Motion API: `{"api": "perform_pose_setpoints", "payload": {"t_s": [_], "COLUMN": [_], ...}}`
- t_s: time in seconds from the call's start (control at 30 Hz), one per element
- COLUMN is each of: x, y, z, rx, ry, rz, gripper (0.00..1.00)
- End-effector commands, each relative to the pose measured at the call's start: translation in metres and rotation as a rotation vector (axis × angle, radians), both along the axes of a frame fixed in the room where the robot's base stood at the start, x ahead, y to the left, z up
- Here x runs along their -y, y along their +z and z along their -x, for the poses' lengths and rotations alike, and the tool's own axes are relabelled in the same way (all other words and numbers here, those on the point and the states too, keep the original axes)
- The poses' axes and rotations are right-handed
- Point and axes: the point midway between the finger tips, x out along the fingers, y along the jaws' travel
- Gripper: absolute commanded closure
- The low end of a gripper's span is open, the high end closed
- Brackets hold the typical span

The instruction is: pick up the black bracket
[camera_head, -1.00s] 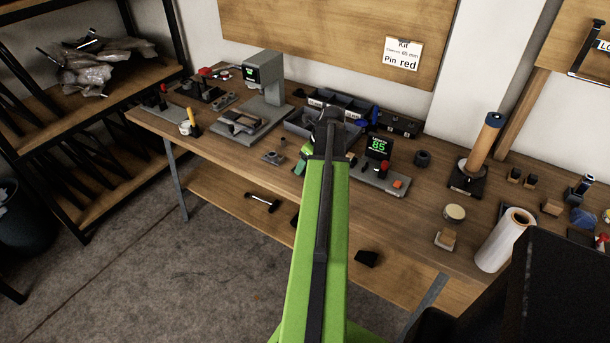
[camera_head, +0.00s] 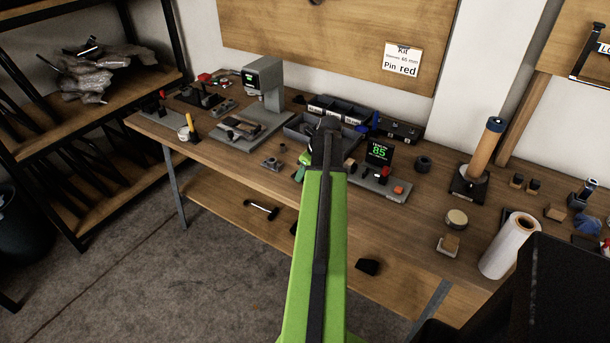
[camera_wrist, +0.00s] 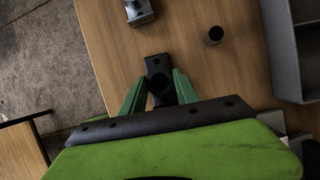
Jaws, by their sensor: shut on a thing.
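The black bracket (camera_wrist: 158,67) shows in the wrist view as a dark plate with a hole near its far end and a round dark part nearer me. The green fingers of my gripper (camera_wrist: 160,80) stand on either side of it and are shut on it. The bracket is over the wooden bench top; I cannot tell whether it is clear of the surface. In the head view my gripper (camera_head: 303,167) shows only partly beside my green arm, and the bracket is hidden there.
A small dark cylinder (camera_wrist: 213,36) stands right of the bracket, and a grey bin (camera_wrist: 284,50) is further right. A grey metal block (camera_wrist: 139,11) lies beyond it. A grey press (camera_head: 264,85) stands at the back, and a gauge with a green display (camera_head: 379,153) is right of my arm.

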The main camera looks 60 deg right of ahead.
Motion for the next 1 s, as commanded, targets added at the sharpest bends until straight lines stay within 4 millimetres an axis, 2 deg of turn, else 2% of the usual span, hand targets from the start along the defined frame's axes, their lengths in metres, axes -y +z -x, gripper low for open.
{"api": "perform_pose_setpoints", "payload": {"t_s": [0.27, 0.53, 0.9, 1.0], "x": [0.0, 0.0, 0.015, 0.019], "y": [0.009, 0.05, 0.098, 0.106], "z": [0.0, 0.0, 0.083, 0.099], "rx": [0.0, 0.0, 0.0, 0.0], "ry": [0.0, 0.0, -0.003, -0.002], "rz": [0.0, 0.0, -0.001, -0.001], "gripper": [1.0, 1.0, 1.0, 1.0]}}
